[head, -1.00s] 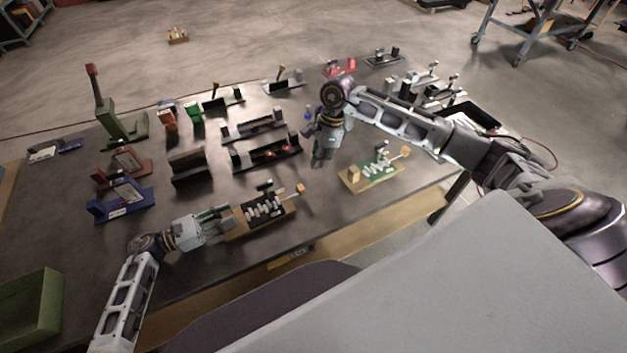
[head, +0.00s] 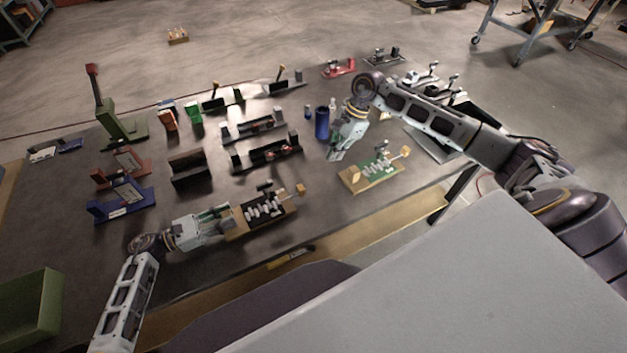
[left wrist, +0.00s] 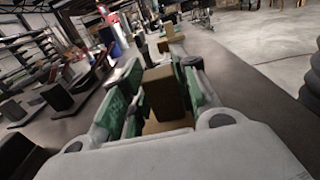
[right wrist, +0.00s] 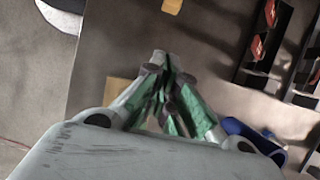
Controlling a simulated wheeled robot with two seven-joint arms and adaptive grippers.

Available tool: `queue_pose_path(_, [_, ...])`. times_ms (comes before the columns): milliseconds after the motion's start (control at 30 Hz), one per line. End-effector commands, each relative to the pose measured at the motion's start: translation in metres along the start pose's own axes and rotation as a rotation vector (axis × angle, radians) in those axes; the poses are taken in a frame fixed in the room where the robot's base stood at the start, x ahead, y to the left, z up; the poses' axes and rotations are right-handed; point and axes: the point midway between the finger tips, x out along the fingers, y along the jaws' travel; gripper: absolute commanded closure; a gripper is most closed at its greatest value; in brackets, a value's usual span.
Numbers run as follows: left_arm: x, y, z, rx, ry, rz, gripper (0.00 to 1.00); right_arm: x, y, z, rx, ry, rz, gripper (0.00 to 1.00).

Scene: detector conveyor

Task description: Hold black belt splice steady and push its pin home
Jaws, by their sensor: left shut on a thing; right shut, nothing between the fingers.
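The black belt splice (head: 264,208) lies on a tan base near the table's front edge, with pale bars across its black body. A small orange-tan block (head: 301,188) stands at its right end; I cannot tell how deep the pin sits. My left gripper (head: 224,217) is at the splice's left end, shut on a tan block of its base. That block (left wrist: 165,92) shows between the fingers in the left wrist view. My right gripper (head: 335,157) is shut and empty, above the table to the right of the splice. Its closed fingertips (right wrist: 161,60) show in the right wrist view.
A similar green splice (head: 378,168) on a tan base stands right of the black one, close to my right gripper. A blue cylinder (head: 321,123) stands behind that gripper. Several black fixtures (head: 267,153) fill the table behind. A green bin (head: 32,312) is at front left.

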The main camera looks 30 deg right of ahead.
Motion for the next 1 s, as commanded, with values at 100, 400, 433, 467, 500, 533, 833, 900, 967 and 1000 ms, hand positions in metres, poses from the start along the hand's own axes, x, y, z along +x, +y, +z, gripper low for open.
queue_pose_path(100, [0.000, 0.000, 0.000, 0.000, 0.000, 0.000, 1.00, 0.000, 0.000, 0.000, 0.000, 0.000, 0.000, 1.00])
queue_pose_path(400, [0.000, 0.000, 0.000, 0.000, 0.000, 0.000, 1.00, 0.011, 0.000, 0.001, 0.001, -0.001, 0.001, 1.00])
queue_pose_path(433, [0.000, 0.000, 0.000, 0.000, 0.000, 0.000, 1.00, 0.014, 0.000, 0.001, 0.001, -0.001, 0.001, 1.00])
queue_pose_path(467, [0.000, 0.000, 0.000, 0.000, 0.000, 0.000, 1.00, 0.017, 0.000, 0.001, 0.001, -0.001, 0.001, 1.00])
queue_pose_path(500, [0.000, 0.000, 0.000, 0.000, 0.000, 0.000, 1.00, 0.021, 0.000, 0.001, 0.001, -0.001, 0.002, 1.00])
queue_pose_path(533, [0.000, 0.000, 0.000, 0.000, 0.000, 0.000, 1.00, 0.024, 0.000, 0.001, 0.001, -0.001, 0.002, 1.00])
queue_pose_path(833, [0.000, 0.000, 0.000, -0.001, 0.000, 0.000, 1.00, 0.062, 0.000, 0.001, 0.002, -0.002, 0.002, 1.00])
queue_pose_path(900, [0.000, 0.000, 0.000, -0.001, 0.000, 0.000, 1.00, 0.071, 0.000, 0.001, 0.002, -0.002, 0.002, 1.00])
queue_pose_path(967, [0.000, 0.000, 0.000, -0.001, 0.000, 0.000, 1.00, 0.080, 0.001, 0.001, 0.002, -0.002, 0.002, 1.00])
queue_pose_path(1000, [0.000, 0.000, 0.000, -0.001, 0.000, 0.000, 1.00, 0.085, 0.000, 0.001, 0.002, -0.001, 0.002, 1.00])
